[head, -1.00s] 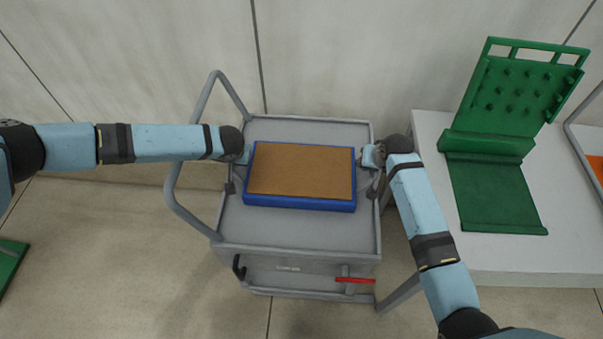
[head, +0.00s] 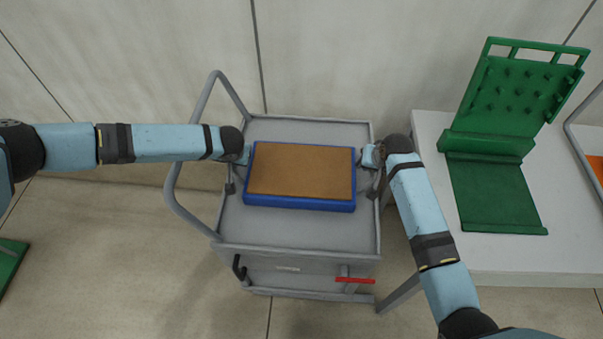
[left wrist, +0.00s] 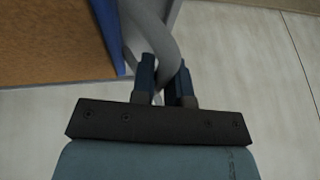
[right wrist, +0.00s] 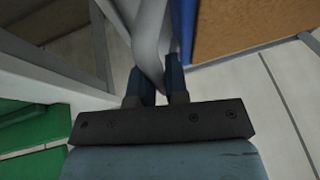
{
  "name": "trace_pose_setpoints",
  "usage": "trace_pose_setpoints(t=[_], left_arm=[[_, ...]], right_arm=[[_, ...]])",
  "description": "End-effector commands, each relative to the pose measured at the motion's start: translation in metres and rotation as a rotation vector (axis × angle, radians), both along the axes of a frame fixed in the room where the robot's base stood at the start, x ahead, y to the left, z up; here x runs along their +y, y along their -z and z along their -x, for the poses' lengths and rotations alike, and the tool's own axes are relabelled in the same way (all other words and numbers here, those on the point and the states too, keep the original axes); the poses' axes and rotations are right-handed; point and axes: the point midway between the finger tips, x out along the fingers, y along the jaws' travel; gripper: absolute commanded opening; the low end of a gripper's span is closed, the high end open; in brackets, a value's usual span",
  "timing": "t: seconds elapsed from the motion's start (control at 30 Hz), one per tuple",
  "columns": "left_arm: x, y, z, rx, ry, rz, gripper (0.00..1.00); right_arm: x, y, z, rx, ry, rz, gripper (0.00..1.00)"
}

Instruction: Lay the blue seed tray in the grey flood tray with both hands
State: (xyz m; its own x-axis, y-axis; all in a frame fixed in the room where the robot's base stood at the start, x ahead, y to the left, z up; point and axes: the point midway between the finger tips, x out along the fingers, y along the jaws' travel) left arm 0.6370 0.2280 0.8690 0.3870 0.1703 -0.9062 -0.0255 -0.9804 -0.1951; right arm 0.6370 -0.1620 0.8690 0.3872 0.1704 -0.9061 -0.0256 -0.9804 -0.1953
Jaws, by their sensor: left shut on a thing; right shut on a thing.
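The blue seed tray (head: 299,202), with a flat brown fill, is level over the grey flood tray (head: 300,229), which looks like the rimmed top of a cart. I cannot tell whether it touches the grey surface. My left gripper (head: 244,155) is at its left side; in the left wrist view the fingers (left wrist: 162,85) are closed around a grey curved handle (left wrist: 150,30) beside the blue wall. My right gripper (head: 374,156) is at its right side; in the right wrist view the fingers (right wrist: 157,85) are closed around a similar grey handle (right wrist: 146,40). The handles' attachments are partly hidden.
The cart's push handle (head: 177,200) loops out on the left. A red lever (head: 355,281) and a black hook (head: 238,267) are on its front. To the right, a white table (head: 440,255) carries a green hinged rack (head: 495,195). Bare grey surface shows in front of and behind the tray.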

Motion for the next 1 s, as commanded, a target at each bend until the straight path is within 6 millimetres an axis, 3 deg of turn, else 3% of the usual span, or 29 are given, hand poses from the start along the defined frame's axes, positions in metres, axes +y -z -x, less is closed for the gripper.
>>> trace_pose_setpoints(t=[0.27,0.8,1.0], left_arm=[[0.001,-0.007,-0.001,-0.002,-0.001,-0.001,0.0],[0.001,-0.05,-0.001,-0.001,-0.001,-0.001,0.0],[0.001,-0.052,-0.001,-0.001,-0.001,-0.001,0.0]], right_arm=[[-0.001,-0.006,-0.001,-0.002,0.001,0.001,0.0],[-0.001,-0.05,-0.001,-0.002,0.001,0.001,0.0],[-0.001,-0.052,-0.001,-0.002,0.001,0.001,0.0]])
